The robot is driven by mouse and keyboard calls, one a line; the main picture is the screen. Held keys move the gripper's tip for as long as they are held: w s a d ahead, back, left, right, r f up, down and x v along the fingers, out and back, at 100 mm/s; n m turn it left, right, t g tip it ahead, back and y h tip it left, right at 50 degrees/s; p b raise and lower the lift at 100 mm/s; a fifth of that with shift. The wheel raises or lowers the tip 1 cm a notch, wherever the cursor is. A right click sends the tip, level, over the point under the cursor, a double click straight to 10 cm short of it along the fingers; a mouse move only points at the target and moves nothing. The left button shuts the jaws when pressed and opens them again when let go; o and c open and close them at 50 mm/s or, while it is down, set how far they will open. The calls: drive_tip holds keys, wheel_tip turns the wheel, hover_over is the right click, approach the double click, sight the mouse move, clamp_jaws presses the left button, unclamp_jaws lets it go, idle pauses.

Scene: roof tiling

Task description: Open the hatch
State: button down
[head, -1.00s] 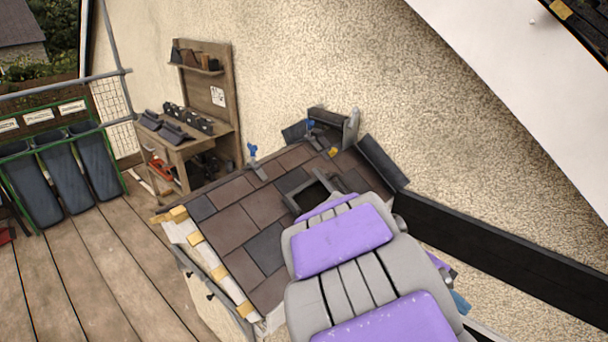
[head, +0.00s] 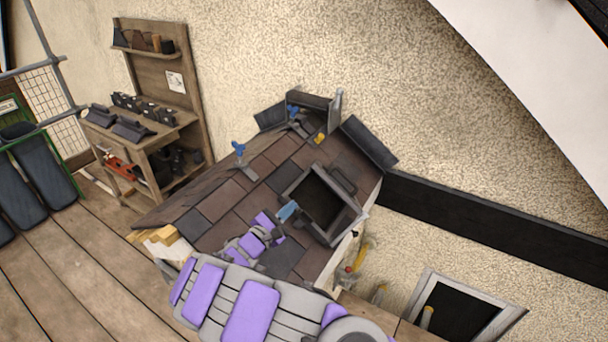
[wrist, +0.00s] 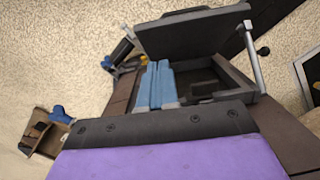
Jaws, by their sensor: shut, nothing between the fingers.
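The hatch is a grey frame (head: 353,226) around a dark opening in the tiled roof, right of middle in the head view. In the wrist view its dark lid (wrist: 195,33) stands raised and tilted above the opening, with a metal stay at the right side. In the head view a dark tilted panel (head: 370,145) stands beyond the opening; I cannot tell if it is the lid. My gripper (head: 288,210) has blue fingers, shut and empty, at the frame's left edge. In the wrist view the fingers (wrist: 156,82) point toward the lid; contact is unclear.
Dark brown tiles (head: 230,195) cover the small roof. A blue-topped clamp (head: 240,155) stands on its left part. A wooden workbench (head: 155,130) is against the wall at left. A second framed opening (head: 465,305) is at lower right.

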drive_tip(key=r+b+x, duration=0.1)
drive_tip(key=b+x, duration=0.2)
drive_tip(key=x, duration=0.9)
drive_tip(key=shift+w+a+r+n+t+y, duration=0.2)
drive_tip(key=shift+a+n+t+y, duration=0.1)
drive_tip(key=shift+a+n+y, duration=0.1)
